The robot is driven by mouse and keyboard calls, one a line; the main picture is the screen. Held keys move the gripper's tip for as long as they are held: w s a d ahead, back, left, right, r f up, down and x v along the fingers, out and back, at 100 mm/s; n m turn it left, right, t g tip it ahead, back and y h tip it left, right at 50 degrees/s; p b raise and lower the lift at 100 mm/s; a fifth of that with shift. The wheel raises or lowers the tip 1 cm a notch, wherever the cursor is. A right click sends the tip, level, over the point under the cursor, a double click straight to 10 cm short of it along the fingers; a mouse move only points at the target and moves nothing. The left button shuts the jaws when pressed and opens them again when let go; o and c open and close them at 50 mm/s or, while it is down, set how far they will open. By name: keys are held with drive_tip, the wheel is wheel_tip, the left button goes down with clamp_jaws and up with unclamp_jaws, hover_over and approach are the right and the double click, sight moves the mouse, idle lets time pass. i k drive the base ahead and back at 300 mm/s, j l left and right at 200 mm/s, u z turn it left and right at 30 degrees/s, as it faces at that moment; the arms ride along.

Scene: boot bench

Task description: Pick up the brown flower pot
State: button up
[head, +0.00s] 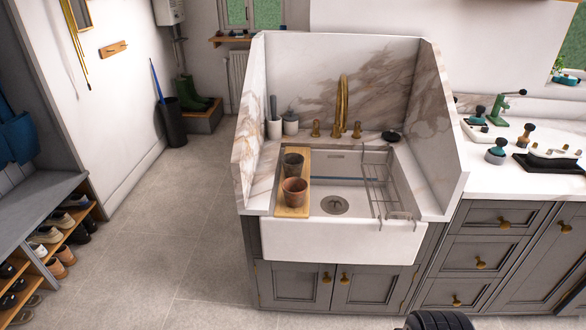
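A brown flower pot (294,192) stands upright on a wooden board (291,211) laid across the left side of the white sink. A dark grey pot (293,163) stands on the same board just behind it, close to or touching it. A dark, rounded, ribbed part shows at the bottom edge, right of centre; I cannot tell what it is. My gripper is not clearly seen in the head view.
The white sink (340,240) has marble walls on the left, back and right. A wire rack (380,185) sits on its right side, and a brass tap (341,105) stands behind. Tools lie on the right counter (480,165). The floor (165,235) at left is clear.

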sight(294, 189)
drive_tip(key=i+j, duration=0.85)
drive_tip(key=j, duration=0.15)
